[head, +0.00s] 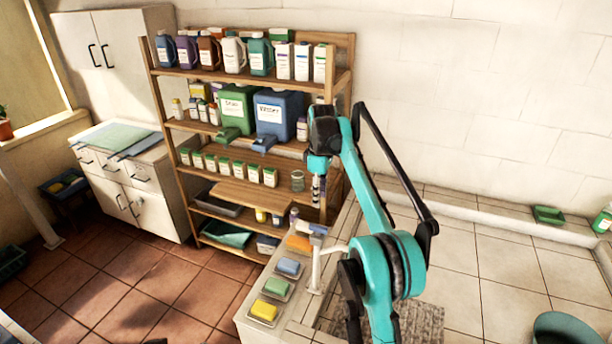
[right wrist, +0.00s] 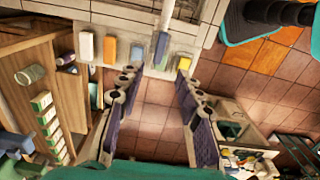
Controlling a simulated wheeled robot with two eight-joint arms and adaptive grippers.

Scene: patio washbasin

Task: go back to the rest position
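My right gripper (head: 318,188) hangs from the teal right arm, which comes in from the lower right. In the head view it points down in front of the right end of the wooden shelf. In the right wrist view its two dark padded fingers are spread wide apart (right wrist: 157,74), with nothing held between them. Floor tiles and the basin counter's edge show through the gap. My left gripper is not visible in either view.
The wooden shelf (head: 162,150) with bottles and jugs stands close beside the right gripper. Below, the tiled counter (head: 252,330) carries a pale tap (head: 317,268) and a row of sponges, including a yellow one (head: 263,310). Open floor (head: 120,280) lies at left.

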